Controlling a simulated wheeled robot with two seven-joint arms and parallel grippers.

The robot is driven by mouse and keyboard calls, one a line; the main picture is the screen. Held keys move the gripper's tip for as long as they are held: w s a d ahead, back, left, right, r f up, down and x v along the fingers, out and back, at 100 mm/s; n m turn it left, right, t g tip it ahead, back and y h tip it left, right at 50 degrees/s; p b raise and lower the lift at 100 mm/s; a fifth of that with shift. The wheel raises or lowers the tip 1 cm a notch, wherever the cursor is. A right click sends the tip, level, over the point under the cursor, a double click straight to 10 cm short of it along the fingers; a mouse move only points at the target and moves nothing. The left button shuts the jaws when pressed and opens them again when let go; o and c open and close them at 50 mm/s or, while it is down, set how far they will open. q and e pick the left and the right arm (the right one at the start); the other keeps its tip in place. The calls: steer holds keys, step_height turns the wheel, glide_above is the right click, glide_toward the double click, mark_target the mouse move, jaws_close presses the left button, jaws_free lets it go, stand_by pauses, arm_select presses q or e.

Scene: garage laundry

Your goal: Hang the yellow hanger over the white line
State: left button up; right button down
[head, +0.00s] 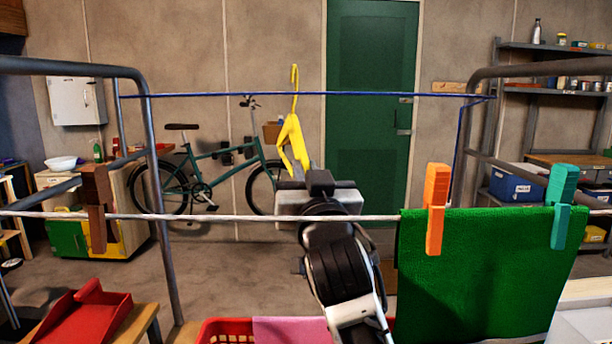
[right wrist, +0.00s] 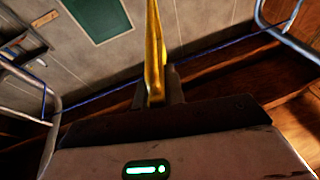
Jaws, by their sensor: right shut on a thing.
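The yellow hanger (head: 292,138) is held up by my right gripper (head: 300,180), near the middle of the head view. Its hook points up and crosses the blue line in the picture. The right gripper is shut on the hanger's lower part; in the right wrist view the hanger (right wrist: 154,50) rises from between the fingers (right wrist: 158,98). The white line (head: 220,217) runs across the head view below the hanger, at the height of my right wrist. The hanger appears clear of the white line. My left gripper is not in view.
A green towel (head: 480,275) hangs on the white line at right, with an orange peg (head: 436,210) and a teal peg (head: 561,205). A brown peg (head: 97,210) is at left. A blue line (head: 200,95) runs higher up between grey metal frames (head: 150,150). A red basket (head: 228,332) stands below.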

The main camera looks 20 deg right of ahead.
steer(key=shift+w+d, duration=0.35)
steer(key=shift+w, duration=0.4)
steer(key=shift+w+d, duration=0.4)
steer(key=shift+w, duration=0.4)
steer(key=shift+w+d, duration=0.35)
steer(key=shift+w, duration=0.4)
